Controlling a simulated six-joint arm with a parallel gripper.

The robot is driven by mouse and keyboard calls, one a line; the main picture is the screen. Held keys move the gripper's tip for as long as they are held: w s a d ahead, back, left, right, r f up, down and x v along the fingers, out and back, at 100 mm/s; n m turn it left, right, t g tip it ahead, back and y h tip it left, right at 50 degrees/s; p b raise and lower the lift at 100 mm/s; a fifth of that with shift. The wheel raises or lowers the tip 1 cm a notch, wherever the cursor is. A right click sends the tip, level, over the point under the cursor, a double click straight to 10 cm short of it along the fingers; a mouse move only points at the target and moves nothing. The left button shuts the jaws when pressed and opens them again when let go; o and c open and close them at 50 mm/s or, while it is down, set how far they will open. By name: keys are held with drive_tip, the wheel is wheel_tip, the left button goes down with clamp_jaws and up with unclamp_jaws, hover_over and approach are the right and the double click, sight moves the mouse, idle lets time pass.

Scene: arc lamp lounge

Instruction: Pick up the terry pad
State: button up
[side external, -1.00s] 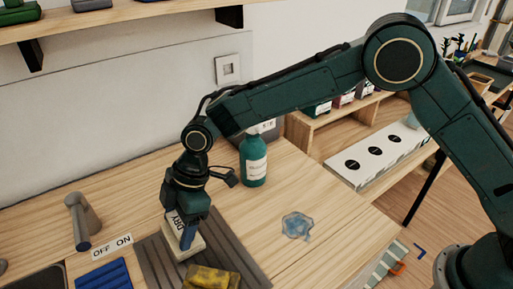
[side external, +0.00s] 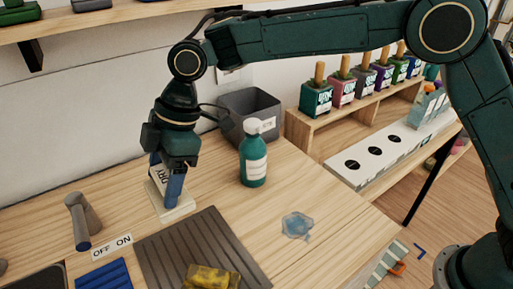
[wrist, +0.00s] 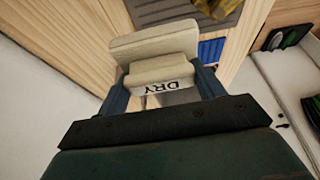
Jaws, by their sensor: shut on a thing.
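The terry pad (side external: 173,212) is a cream block with a wide flat base and a dark "DRY" label. My gripper (side external: 166,182) points down and is shut on it. In the wrist view the pad (wrist: 153,47) sits between my two blue-grey fingers (wrist: 162,88), its label facing the camera upside down and its broad base beyond the fingertips. In the side view the pad is behind the far left corner of the grey ribbed mat (side external: 205,245). It looks raised, but its gap to the table is hard to judge.
A yellow crumpled cloth (side external: 211,278) lies on the mat's front. A shelf (side external: 120,22) hangs above.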

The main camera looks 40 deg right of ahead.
sight(164, 175)
wheel_tip(164, 175, up, 7)
idle(0.3)
idle(0.5)
drive_tip(key=shift+o, duration=0.9)
drive_tip(key=shift+c, duration=0.2)
drive_tip(key=shift+d, duration=0.1)
